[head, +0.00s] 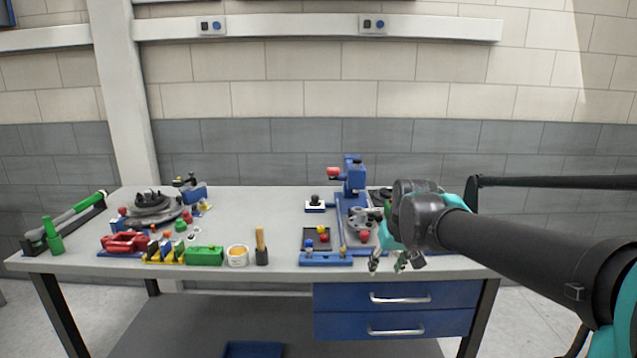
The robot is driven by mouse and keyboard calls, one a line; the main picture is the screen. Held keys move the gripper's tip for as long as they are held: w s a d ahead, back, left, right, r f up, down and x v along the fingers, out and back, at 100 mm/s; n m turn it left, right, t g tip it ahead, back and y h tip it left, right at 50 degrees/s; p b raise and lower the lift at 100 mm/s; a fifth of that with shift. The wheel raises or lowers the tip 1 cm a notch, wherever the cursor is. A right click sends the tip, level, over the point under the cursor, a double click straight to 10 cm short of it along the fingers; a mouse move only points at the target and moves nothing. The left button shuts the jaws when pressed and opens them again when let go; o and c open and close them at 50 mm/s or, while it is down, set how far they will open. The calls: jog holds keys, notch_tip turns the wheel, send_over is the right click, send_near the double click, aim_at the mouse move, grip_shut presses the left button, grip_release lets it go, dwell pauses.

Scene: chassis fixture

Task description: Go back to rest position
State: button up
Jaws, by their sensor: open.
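My gripper (388,264) hangs at the front right of the grey workbench (290,199), with its fingers pointing down near the front edge. The fingers are apart and nothing shows between them. My dark arm reaches in from the right and hides part of the bench's right end. A blue fixture (352,180) with a red knob stands upright just left of and behind the gripper. A grey round part with a red piece (364,236) lies beside the gripper on its left.
A green box (205,256), a white cup (237,256), a red vise (124,243) and a dark round fixture (153,208) fill the left side. Blue drawers (399,311) are below. The bench's back middle is clear.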

jog(key=s+d+f, duration=0.1)
jog(key=s+f, duration=0.3)
jog(key=f, duration=0.3)
jog(key=s+d+f+m, duration=0.1)
jog(key=s+f, duration=0.4)
jog(key=f, duration=0.3)
jog(key=shift+h, duration=0.3)
jog(key=shift+w+a+r, duration=0.1)
dwell(0.7)
